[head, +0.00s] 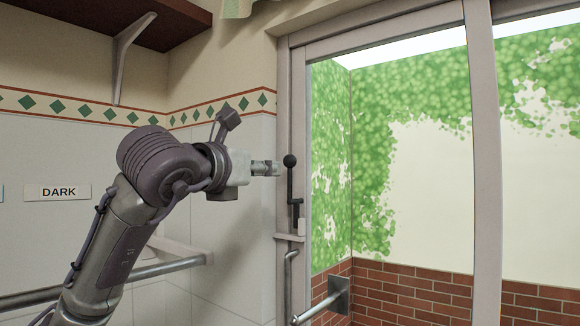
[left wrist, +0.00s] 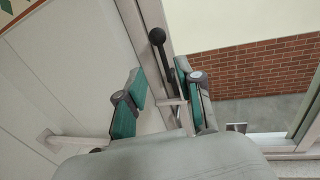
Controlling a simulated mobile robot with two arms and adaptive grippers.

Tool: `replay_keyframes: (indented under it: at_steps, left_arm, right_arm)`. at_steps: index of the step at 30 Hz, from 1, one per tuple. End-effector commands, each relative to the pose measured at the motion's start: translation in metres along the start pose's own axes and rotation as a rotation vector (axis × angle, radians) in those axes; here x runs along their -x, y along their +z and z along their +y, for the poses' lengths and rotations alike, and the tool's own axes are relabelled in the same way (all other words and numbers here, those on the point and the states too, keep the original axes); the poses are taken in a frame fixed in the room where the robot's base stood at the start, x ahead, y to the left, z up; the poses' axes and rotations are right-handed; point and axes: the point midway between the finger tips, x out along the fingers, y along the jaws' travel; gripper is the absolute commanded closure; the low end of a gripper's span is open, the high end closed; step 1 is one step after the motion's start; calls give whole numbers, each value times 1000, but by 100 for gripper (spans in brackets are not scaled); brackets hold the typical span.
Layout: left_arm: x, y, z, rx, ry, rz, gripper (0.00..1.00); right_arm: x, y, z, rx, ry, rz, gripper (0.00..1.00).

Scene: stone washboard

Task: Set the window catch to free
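The window catch (head: 290,185) is a black lever with a round ball knob on top, standing upright on the light window frame. It also shows in the left wrist view (left wrist: 159,48), seen between and beyond the finger pads. My left gripper (head: 272,168) is just left of the knob in the head view; I cannot tell whether it touches. In the left wrist view my left gripper (left wrist: 160,82) has its two teal-padded fingers spread, with a gap between them and nothing clearly held. My right gripper is not in view.
A grey bent handle (head: 288,275) hangs below the catch, beneath a small ledge (head: 289,238). A metal rail (head: 165,267) runs along the tiled wall. A dark shelf (head: 165,22) is above. A "DARK" label (head: 58,192) is at left. Brick (head: 430,298) shows outside.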

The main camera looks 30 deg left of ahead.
Motion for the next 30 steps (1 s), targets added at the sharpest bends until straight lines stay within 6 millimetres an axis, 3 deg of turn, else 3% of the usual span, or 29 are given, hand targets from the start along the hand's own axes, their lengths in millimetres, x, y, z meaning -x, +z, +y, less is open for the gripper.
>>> replay_keyframes:
  at_steps: [3,6,15,19,28,30]
  left_arm:
    - [-29,2,-1,-1,-1,9,64]
    - [-51,3,-1,-1,-1,9,64]
    - [-97,1,-2,0,-3,5,64]
    - [-105,0,-1,1,-3,5,64]
    - [-106,-1,-1,0,-4,3,64]
    - [-106,-1,-2,0,-4,3,76]
  right_arm:
    - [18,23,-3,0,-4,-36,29]
    - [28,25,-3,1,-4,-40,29]
    - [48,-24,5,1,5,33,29]
    - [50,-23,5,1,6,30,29]
    - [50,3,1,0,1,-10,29]
    - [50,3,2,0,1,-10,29]
